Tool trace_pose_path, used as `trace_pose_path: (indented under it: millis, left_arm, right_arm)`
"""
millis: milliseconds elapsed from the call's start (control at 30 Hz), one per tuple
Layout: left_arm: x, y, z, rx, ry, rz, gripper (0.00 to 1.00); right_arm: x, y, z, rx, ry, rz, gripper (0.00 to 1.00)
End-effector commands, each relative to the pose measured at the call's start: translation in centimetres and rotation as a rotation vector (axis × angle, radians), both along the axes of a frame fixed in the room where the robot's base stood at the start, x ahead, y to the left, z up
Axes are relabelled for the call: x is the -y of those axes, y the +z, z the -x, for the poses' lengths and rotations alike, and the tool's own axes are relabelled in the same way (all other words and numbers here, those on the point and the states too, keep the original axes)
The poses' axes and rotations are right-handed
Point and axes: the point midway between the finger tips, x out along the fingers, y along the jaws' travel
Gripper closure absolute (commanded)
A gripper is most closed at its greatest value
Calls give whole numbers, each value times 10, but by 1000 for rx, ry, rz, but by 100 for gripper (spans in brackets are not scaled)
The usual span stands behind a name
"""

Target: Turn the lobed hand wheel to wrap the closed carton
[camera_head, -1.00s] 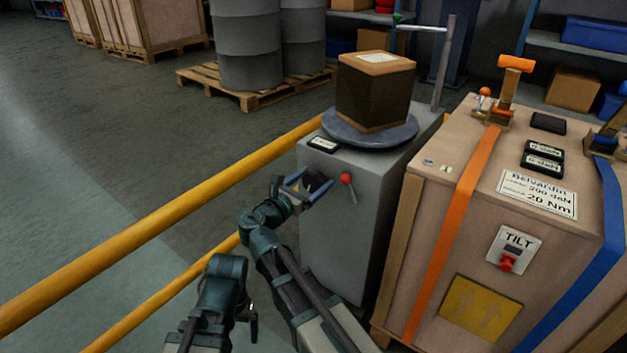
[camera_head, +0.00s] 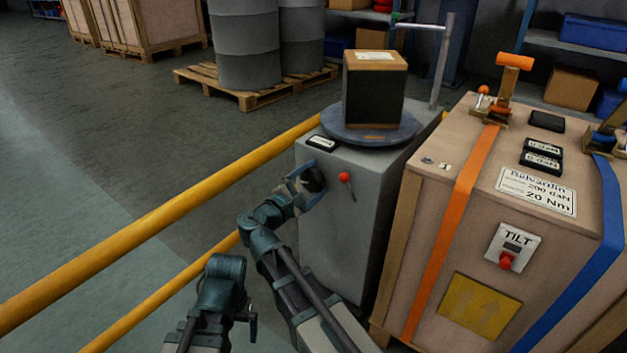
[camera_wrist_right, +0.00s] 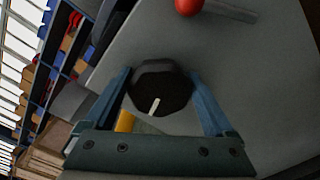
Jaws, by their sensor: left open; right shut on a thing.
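The dark lobed hand wheel (camera_head: 313,178) sits on the front face of the grey wrapping machine (camera_head: 335,225). It also shows in the right wrist view (camera_wrist_right: 158,88), with a pale mark on its face. My right gripper (camera_head: 306,185) is shut on the wheel, with a blue finger on each side of it. The carton (camera_head: 374,95) is closed and stands on the round turntable (camera_head: 372,138) on top of the machine. Its sides are covered dark and its top is brown with a white label. My left gripper (camera_head: 250,318) is open and empty, low in the view.
A red-knobbed lever (camera_head: 344,177) is close to the right of the wheel. A large strapped crate (camera_head: 440,215) stands right of the machine. A yellow rail (camera_head: 170,213) runs along the left. A post with an arm (camera_head: 442,65) rises behind the carton.

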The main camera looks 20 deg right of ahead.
Motion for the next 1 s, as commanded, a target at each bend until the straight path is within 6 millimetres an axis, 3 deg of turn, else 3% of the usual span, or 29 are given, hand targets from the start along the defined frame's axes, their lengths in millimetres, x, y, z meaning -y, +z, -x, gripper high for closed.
trace_pose_path:
  millis: [400, 967, 1000]
  left_arm:
    - [0, -1, 0, 0, 0, 0, 0]
    - [0, -1, 0, 0, 0, 0, 0]
    - [0, -1, 0, 0, 0, 0, 0]
  right_arm:
    - [1, -2, 1, 137, -1, -109, 66]
    - [1, -2, 2, 157, -2, -126, 66]
    - [1, -2, 2, 157, -2, -126, 7]
